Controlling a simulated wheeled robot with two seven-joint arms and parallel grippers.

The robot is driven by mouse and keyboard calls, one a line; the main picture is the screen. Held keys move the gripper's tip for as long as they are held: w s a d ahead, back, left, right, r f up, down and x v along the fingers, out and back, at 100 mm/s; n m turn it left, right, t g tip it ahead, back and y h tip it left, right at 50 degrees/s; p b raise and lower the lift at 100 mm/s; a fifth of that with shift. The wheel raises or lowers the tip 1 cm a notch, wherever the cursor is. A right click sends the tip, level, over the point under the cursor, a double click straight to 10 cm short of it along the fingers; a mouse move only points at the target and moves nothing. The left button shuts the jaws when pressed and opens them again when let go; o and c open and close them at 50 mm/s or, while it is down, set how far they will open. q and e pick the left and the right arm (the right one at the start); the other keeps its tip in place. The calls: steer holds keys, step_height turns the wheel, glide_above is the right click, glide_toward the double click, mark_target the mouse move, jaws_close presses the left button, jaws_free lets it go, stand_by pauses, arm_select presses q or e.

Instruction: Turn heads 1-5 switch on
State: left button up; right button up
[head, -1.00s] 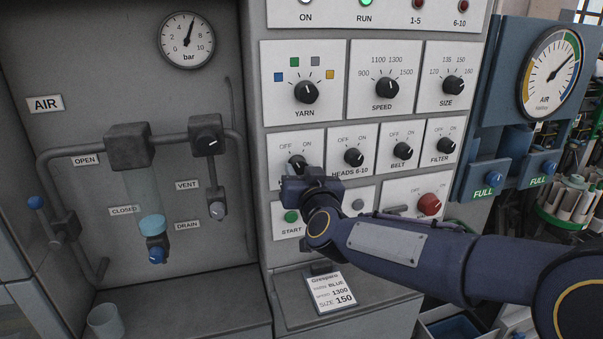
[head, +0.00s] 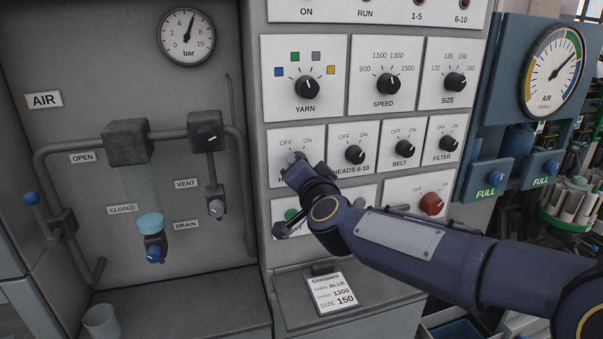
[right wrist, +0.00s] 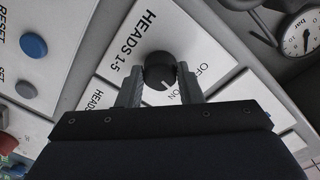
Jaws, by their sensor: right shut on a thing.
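The heads 1-5 switch is a round black knob (right wrist: 159,68) on a white plate (right wrist: 188,30). In the right wrist view its white mark points towards the word ON. My right gripper (right wrist: 160,88) has one finger on each side of the knob and is shut on it. In the head view my right gripper (head: 294,165) reaches the heads 1-5 plate (head: 287,143) from the lower right and covers most of the knob and its lower label. The OFF and ON words above it show. My left gripper is not in view.
The heads 6-10 knob (head: 355,154) is close on the right, with belt (head: 404,149) and filter (head: 447,144) knobs beyond. The yarn knob (head: 306,87) is above. A green start button (head: 292,215) and red knob (head: 431,204) are below. A card (head: 330,292) lies under the arm.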

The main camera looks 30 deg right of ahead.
steer(key=m+b, duration=0.1)
steer(key=m, duration=0.3)
stand_by(0.6)
steer(key=o, duration=1)
steer(key=shift+c, duration=0.2)
steer(key=v, duration=0.8)
steer(key=shift+p, duration=0.3)
steer(key=shift+d+r, duration=0.1)
